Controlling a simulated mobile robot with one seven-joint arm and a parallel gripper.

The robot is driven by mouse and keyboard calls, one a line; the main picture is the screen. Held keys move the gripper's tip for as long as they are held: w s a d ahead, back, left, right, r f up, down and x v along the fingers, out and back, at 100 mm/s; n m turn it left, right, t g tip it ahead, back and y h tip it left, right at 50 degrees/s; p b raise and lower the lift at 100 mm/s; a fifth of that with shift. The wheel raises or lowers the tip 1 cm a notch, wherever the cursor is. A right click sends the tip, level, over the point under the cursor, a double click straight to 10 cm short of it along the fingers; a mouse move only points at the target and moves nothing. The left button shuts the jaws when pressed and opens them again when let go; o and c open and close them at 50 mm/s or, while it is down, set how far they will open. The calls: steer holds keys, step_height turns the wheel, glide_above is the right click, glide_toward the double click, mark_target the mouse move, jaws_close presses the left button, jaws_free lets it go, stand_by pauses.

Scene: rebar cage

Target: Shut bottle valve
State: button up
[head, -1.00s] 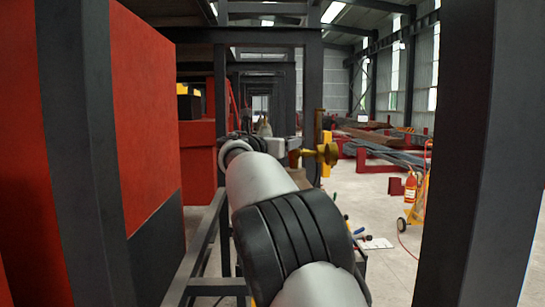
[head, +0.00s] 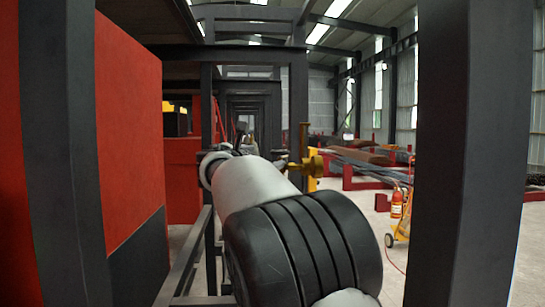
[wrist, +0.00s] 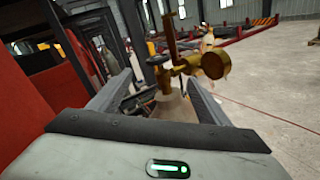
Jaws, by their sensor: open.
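A gas bottle (wrist: 172,106) with a brass valve stands in front of my gripper in the wrist view. The regulator also shows in the head view (head: 311,164), just right of my arm's end. My gripper (wrist: 160,78) is open and empty, its two fingers spread either side of the bottle's upper part in the picture. I cannot tell how far the handwheel lies beyond the fingertips. In the head view my arm hides most of the bottle.
A red panel (head: 128,130) and dark steel posts stand close on the left. Another dark post (head: 440,150) stands close on the right. A fire extinguisher (head: 397,205) with a yellow trolley is farther back right. Open floor (wrist: 265,70) lies to the right.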

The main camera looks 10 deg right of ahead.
mark_target(280, 154)
steer(key=s+d+m+t+y+b, duration=0.1)
steer(key=d+m+y+b, duration=0.15)
steer(key=m, duration=1.15)
steer(key=s+d+m+t+y+b, duration=0.15)
steer(key=m+y, duration=0.25)
steer(key=m, duration=0.9)
steer(key=shift+g+h, duration=0.25)
steer(key=w+p, duration=0.3)
steer(key=w, duration=0.2)
steer(key=w+d+p, duration=0.1)
steer(key=w+p, duration=0.3)
steer(key=w, duration=0.1)
steer(key=w+d+p, duration=0.1)
steer(key=w+p, duration=0.2)
steer(key=w, duration=0.2)
steer(key=shift+w+d+r+p, duration=0.25)
steer(key=shift+w+r+p, duration=0.15)
steer(key=shift+w+f+p, duration=0.25)
steer(key=shift+w+p, duration=0.3)
steer(key=shift+w, duration=0.15)
